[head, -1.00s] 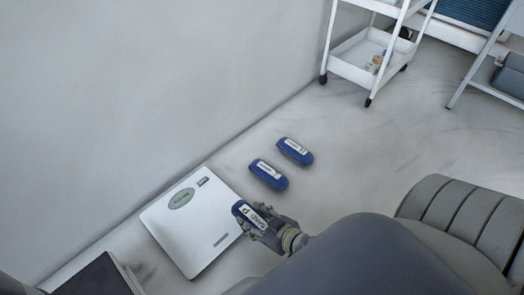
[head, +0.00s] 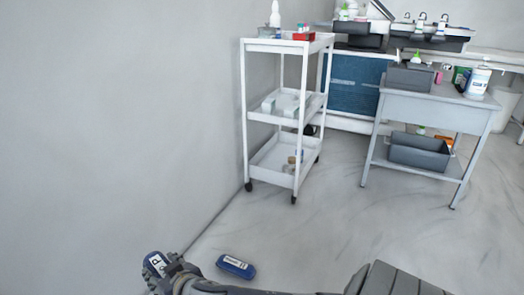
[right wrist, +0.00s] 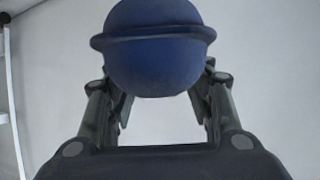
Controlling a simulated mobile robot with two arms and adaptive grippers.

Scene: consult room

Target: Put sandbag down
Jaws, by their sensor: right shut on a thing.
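My right gripper (head: 176,272) is at the bottom left of the head view, shut on a blue sandbag (head: 156,264) with a white label. The right wrist view shows the rounded blue end of this sandbag (right wrist: 155,50) between the two fingers, against a plain pale background. A second blue sandbag (head: 235,267) with a white label lies on the floor just right of the gripper. My left gripper is not in view.
A white three-tier trolley (head: 284,122) stands by the left wall. A grey table (head: 432,105) with bottles and bins stands to the right. The floor (head: 310,230) between them and the sandbags is clear. A grey ribbed thing (head: 400,282) is at the bottom.

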